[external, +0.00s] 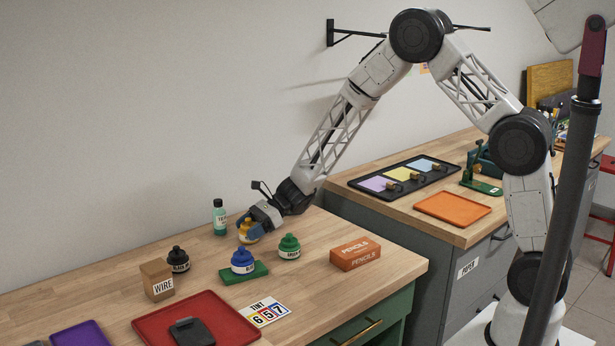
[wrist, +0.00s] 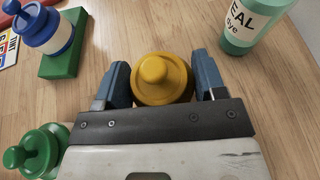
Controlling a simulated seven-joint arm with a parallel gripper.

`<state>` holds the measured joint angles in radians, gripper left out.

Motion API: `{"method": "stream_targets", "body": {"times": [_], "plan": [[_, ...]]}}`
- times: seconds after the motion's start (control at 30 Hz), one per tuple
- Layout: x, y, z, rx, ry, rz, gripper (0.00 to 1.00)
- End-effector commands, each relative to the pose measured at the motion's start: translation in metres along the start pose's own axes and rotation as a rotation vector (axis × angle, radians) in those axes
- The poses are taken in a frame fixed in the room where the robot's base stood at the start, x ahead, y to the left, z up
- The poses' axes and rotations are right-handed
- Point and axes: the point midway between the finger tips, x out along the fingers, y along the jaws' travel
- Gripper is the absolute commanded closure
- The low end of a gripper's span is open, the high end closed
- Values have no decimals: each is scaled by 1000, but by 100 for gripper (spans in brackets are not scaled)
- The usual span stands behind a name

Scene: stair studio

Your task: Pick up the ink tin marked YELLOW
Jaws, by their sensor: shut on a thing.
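The yellow tin (external: 246,232) stands on the wooden bench between the teal bottle and the blue tin. Its yellow knobbed lid fills the middle of the wrist view (wrist: 158,80). My gripper (external: 249,232) has its blue fingers on either side of the yellow tin, shut on it; the fingers also show in the wrist view (wrist: 163,86). The tin's label is hidden. I cannot tell whether its base touches the bench.
A teal dye bottle (external: 219,217) stands close behind. A blue tin (external: 242,262) sits on a green block (external: 262,270). A green tin (external: 289,247), a black tin (external: 178,260), a WIRE box (external: 157,281) and a PENCILS box (external: 355,254) stand around. A red tray (external: 160,322) lies in front.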

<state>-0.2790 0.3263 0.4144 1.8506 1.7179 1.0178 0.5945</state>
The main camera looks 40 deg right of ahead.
Motion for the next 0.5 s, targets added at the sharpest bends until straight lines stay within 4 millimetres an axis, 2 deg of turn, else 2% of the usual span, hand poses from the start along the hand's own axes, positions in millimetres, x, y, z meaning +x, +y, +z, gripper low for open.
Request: {"method": "stream_targets", "body": {"times": [0.5], "plan": [[-26, 0, 62, -3, -1, -1, 71]]}}
